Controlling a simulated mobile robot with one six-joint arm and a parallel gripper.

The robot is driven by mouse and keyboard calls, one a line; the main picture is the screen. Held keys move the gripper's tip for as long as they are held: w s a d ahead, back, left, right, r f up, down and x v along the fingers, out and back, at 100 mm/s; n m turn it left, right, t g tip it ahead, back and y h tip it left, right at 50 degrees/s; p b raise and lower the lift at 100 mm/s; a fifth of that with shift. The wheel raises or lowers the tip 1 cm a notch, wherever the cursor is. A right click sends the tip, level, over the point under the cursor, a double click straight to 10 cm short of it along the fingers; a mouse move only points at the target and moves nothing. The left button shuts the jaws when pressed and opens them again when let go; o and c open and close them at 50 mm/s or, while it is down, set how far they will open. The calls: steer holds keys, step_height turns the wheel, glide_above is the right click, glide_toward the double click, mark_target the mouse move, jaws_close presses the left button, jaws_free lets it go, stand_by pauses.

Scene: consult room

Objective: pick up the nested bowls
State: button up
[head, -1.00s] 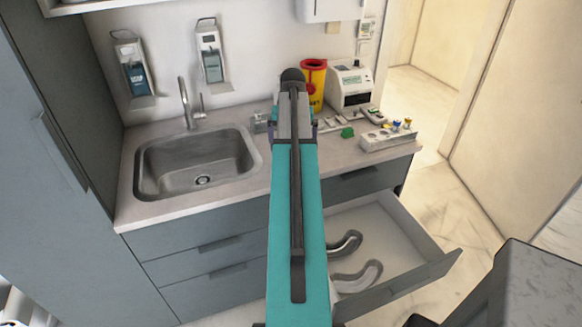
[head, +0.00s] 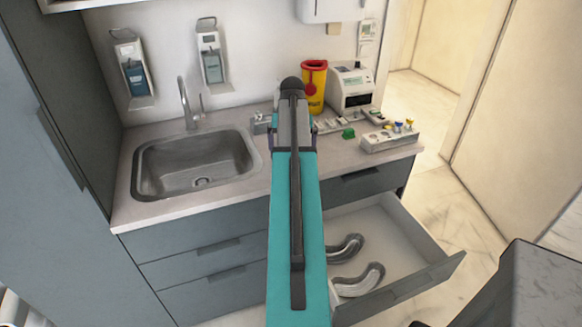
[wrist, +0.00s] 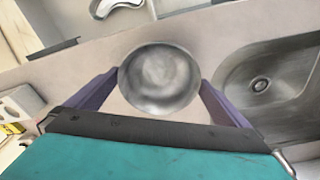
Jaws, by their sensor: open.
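The nested bowls (wrist: 159,78) show in the wrist view as one round, shiny metal bowl seen from above, on the counter (wrist: 225,50) left of the sink. Whether more than one bowl is stacked cannot be told from here. My gripper (wrist: 160,88) is open, with one purple finger on each side of the bowls. Whether the fingers touch the rim is unclear. In the head view my teal arm hides the bowls, and my gripper (head: 292,138) is over the counter right of the sink.
The sink (head: 195,162) is beside the gripper. An open drawer (head: 425,262) holds two kidney dishes (head: 360,281). A yellow sharps bin (head: 312,90), a white device (head: 350,88) and a tube rack (head: 389,139) stand at the right of the counter.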

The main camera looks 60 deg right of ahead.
steer(key=shift+w+d+f+b, duration=0.1)
steer(key=shift+f+b, duration=0.65)
steer(key=shift+f, duration=0.5)
steer(key=c, duration=1.5)
steer(key=shift+r, duration=0.1)
steer(key=shift+c, duration=0.2)
steer(key=shift+r+b, duration=0.55)
steer(key=shift+r, duration=1.1)
steer(key=s+a+r+b, duration=0.1)
steer(key=s+a+b, duration=0.2)
steer(key=s+a, duration=0.8)
steer(key=shift+s+r, duration=0.25)
steer(key=shift+s, duration=0.05)
